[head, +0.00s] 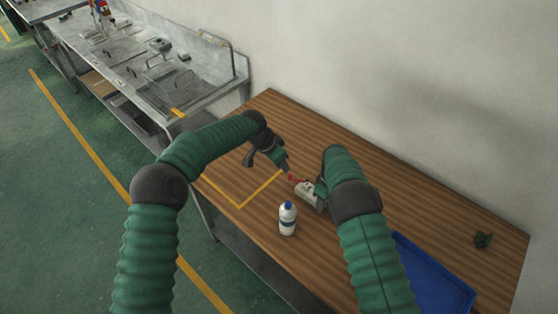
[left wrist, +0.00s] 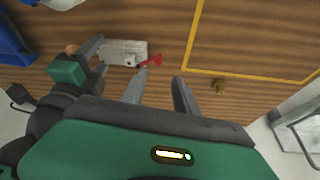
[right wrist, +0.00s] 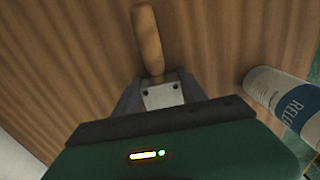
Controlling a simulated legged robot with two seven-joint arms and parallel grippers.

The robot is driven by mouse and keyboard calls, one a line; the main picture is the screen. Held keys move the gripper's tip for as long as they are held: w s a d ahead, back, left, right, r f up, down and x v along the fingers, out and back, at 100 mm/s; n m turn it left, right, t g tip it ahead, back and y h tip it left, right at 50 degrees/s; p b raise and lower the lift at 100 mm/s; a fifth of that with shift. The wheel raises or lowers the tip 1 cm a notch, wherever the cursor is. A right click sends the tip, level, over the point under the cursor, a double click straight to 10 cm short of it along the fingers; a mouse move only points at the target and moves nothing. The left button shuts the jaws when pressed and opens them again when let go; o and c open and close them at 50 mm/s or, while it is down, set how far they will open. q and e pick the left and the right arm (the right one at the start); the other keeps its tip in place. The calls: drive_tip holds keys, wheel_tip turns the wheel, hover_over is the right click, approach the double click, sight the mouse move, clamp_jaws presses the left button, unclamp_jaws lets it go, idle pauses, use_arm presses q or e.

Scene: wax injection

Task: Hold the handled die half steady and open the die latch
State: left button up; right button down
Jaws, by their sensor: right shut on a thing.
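The metal die (head: 306,187) is a pale block above the wooden table; it also shows in the left wrist view (left wrist: 122,51). A red latch (left wrist: 152,61) sticks out from its end. My right gripper (right wrist: 160,92) is shut on the die half with the wooden handle (right wrist: 147,40), which points away from the gripper. My left gripper (left wrist: 159,80) has its fingers apart with nothing between them. One left fingertip is close to the red latch; I cannot tell whether they touch. The die's far side is hidden.
A white bottle with a blue cap (head: 287,218) stands near the table's front edge, beside the right gripper. A blue tray (head: 432,274) is at the right. Yellow tape (head: 240,206) marks the left part of the table (head: 420,200).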

use_arm(q)
drive_tip(key=shift+v, duration=0.9)
drive_tip(key=shift+c, duration=0.5)
